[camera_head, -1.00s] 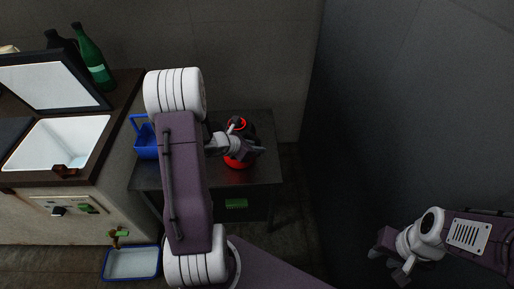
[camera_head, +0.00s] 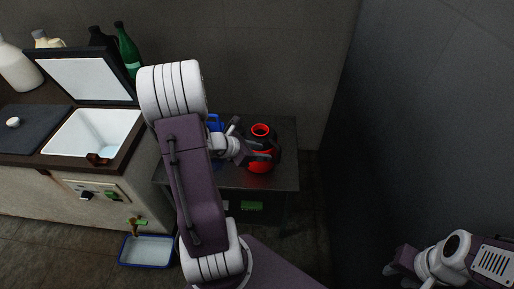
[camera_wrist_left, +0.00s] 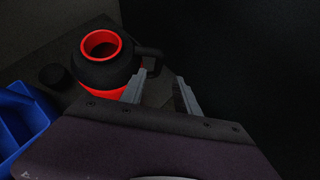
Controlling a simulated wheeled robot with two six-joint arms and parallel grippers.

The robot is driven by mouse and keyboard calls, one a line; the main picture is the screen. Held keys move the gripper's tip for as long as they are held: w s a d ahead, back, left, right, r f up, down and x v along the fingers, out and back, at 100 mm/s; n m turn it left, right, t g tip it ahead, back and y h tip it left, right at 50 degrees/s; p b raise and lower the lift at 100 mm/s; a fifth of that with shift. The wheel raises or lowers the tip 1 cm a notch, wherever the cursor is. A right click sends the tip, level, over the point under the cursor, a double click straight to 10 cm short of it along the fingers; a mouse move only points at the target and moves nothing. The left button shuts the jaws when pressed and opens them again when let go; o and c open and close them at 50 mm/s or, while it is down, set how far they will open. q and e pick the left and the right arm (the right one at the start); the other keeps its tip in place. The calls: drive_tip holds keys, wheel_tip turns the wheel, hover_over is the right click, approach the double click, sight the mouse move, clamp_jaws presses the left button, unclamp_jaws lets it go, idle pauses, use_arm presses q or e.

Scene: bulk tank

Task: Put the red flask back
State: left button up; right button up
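The red flask (camera_head: 261,160), red with a black upper part, a red-rimmed open mouth and a black handle, stands upright on the dark side table (camera_head: 286,178). It also shows in the left wrist view (camera_wrist_left: 102,62), its handle on the right. My left gripper (camera_head: 268,154) is at the flask in the head view. In the left wrist view its fingers (camera_wrist_left: 160,92) are apart, with nothing seen between them, just below the handle. Whether they touch the flask I cannot tell. My right gripper (camera_head: 397,272) is at the lower right, far from the table; its fingers are unclear.
A blue caddy (camera_head: 215,124) is on the table left of the flask, partly behind my left arm. A small dark round object (camera_wrist_left: 54,75) is beside the flask. The open-lidded tank (camera_head: 95,134) is left. A blue-rimmed tray (camera_head: 147,251) lies on the floor. A wall bounds the right.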

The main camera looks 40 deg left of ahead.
use_arm(q)
drive_tip(key=s+d+m+g+y, duration=0.2)
drive_tip(key=s+d+m+g, duration=0.2)
drive_tip(key=m, duration=1.1)
drive_tip(key=s+d+f+m+g+y, duration=0.1)
drive_tip(key=s+d+m+g, duration=0.3)
drive_tip(key=m, duration=1.1)
drive_tip(key=s+d, duration=0.3)
drive_tip(key=d, duration=0.2)
drive_tip(key=shift+s+d+m+y, duration=0.15)
drive_tip(key=shift+d+m+y, duration=0.2)
drive_tip(key=shift+m+y, duration=0.05)
drive_tip(key=shift+r, duration=0.1)
